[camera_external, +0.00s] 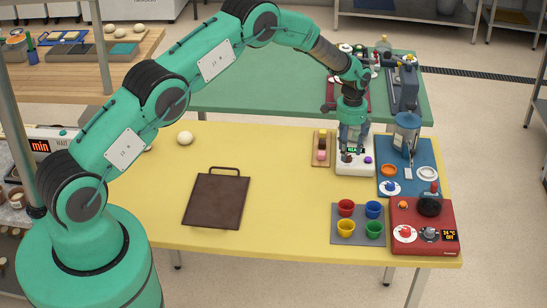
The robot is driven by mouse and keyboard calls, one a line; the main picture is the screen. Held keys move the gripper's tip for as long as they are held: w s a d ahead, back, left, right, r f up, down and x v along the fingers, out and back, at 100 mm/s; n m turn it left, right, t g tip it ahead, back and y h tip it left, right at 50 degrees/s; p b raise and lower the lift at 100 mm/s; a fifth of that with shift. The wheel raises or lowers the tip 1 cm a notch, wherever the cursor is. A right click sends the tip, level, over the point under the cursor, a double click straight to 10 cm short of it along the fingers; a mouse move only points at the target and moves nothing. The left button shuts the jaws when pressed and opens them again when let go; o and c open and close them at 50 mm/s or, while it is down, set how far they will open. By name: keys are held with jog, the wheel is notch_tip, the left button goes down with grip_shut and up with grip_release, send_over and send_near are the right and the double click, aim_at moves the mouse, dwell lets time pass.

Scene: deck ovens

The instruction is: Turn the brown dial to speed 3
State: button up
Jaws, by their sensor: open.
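My gripper (352,141) points down over a white appliance (342,168) at the back right of the yellow table. The appliance's front shows a small green-lit display, a small dark, perhaps brown dial (346,158) at the left and a purple knob (368,160) at the right. My gripper is open and overlaps the appliance's upper part in this view. I cannot tell whether its fingers touch anything. The dial's pointer and any speed marks are too small to read.
A small wooden tray (315,159) stands close left of the appliance. A blue mat (415,190) with a grinder-like device lies to its right. A grey mat with coloured cups (346,208) and a red cooker (405,247) are in front. The table's middle holds a dark board (216,202).

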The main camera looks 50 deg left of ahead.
jog(key=shift+f, duration=1)
grip_shut()
jog(key=shift+n+b, duration=0.5)
jog(key=shift+b, duration=0.05)
grip_release()
jog(key=shift+r, duration=0.1)
notch_tip(320, 180, up, 12)
